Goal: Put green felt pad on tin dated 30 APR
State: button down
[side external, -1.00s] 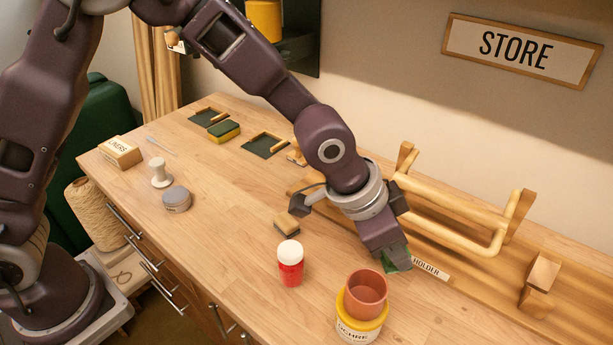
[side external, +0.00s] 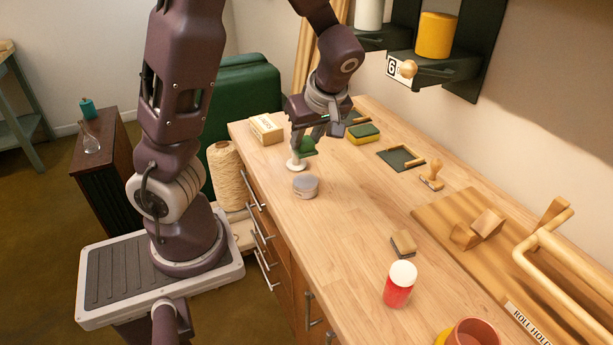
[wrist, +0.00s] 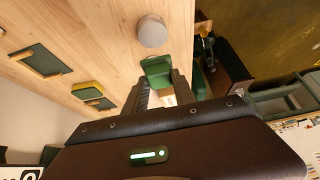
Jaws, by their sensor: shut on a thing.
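The green felt pad (side external: 309,147) is held between the fingers of my gripper (side external: 306,136), above the left end of the table. In the wrist view the pad (wrist: 157,70) sticks out past the fingertips (wrist: 161,88). A round grey tin (side external: 305,186) stands on the table, apart from the pad and nearer the camera. It shows in the wrist view (wrist: 152,31) just beyond the pad. No date can be read on it. The pad is in the air and does not touch the tin.
A LINERS box (side external: 266,129) is to the left, a green-and-yellow sponge (side external: 363,133) to the right. A red jar with a white lid (side external: 398,284) stands nearer. The table between tin and jar is clear.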

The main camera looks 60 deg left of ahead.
notch_tip(320, 180, down, 8)
jog(key=c, duration=1)
grip_release()
jog(key=shift+c, duration=0.2)
jog(key=v, duration=1.2)
jog(key=s+d+r+m+t+h, duration=0.5)
jog(key=s+d+m, duration=0.6)
jog(key=m, duration=0.7)
notch_tip(320, 180, up, 3)
jog(key=shift+s+f+t+h, duration=0.1)
jog(key=shift+s+t+h, duration=0.35)
jog(key=shift+s, duration=0.55)
